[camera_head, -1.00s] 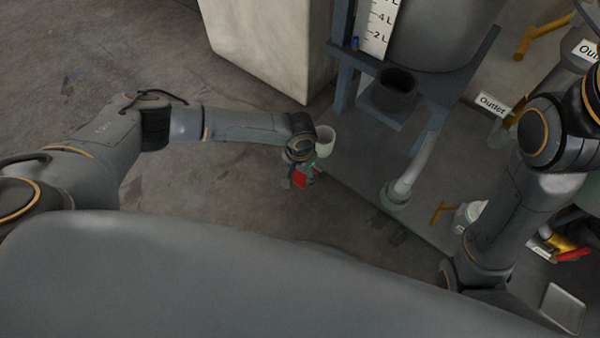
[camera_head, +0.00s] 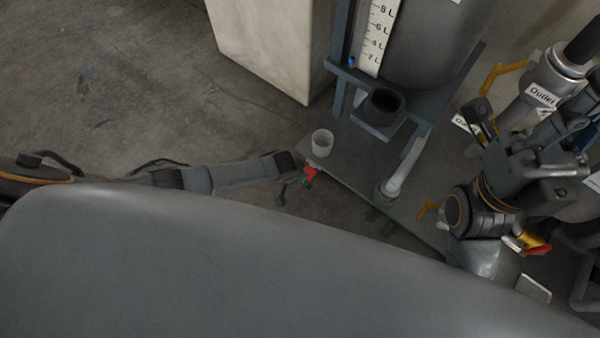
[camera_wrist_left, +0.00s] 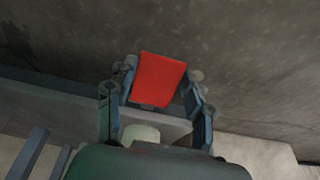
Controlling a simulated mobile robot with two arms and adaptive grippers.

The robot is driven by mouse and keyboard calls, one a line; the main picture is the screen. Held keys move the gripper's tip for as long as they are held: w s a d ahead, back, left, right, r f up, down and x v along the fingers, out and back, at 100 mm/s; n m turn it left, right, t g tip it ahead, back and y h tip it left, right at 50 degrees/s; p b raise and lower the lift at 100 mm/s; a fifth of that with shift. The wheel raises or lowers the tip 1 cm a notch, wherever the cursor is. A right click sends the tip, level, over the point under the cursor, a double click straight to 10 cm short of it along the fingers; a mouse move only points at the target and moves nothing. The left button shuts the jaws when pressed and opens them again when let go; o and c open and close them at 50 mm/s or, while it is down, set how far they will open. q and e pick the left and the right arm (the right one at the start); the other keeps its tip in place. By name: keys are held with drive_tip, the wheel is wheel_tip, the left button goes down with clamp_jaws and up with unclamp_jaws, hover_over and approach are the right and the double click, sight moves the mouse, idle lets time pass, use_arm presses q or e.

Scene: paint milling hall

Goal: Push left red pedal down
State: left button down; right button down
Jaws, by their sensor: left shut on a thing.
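A red pedal (camera_head: 310,173) sits low beside the left edge of the grey platform. In the left wrist view its flat red face (camera_wrist_left: 158,80) lies between the two fingers of my left gripper (camera_wrist_left: 158,100). My left gripper (camera_head: 294,186) is small and partly dark in the head view, shut on the pedal. The pedal's mount and lower side are hidden. My right gripper (camera_head: 528,158) is at the right, near an outlet pipe, far from this pedal; its finger opening is unclear.
A pale block (camera_head: 265,40) stands behind. Another red-tipped yellow handle (camera_head: 535,247) is at the right.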

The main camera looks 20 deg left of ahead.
use_arm(q)
drive_tip(key=shift+s+f+t, duration=0.2)
drive_tip(key=shift+f+t, duration=0.2)
drive_tip(key=shift+t, duration=0.1)
drive_tip(key=shift+w+f+t+h, duration=0.1)
drive_tip(key=shift+f+t+h, duration=0.2)
drive_tip(key=shift+t+h, duration=0.1)
drive_tip(key=c, duration=0.5)
unclamp_jaws()
drive_tip(key=v, duration=1.2)
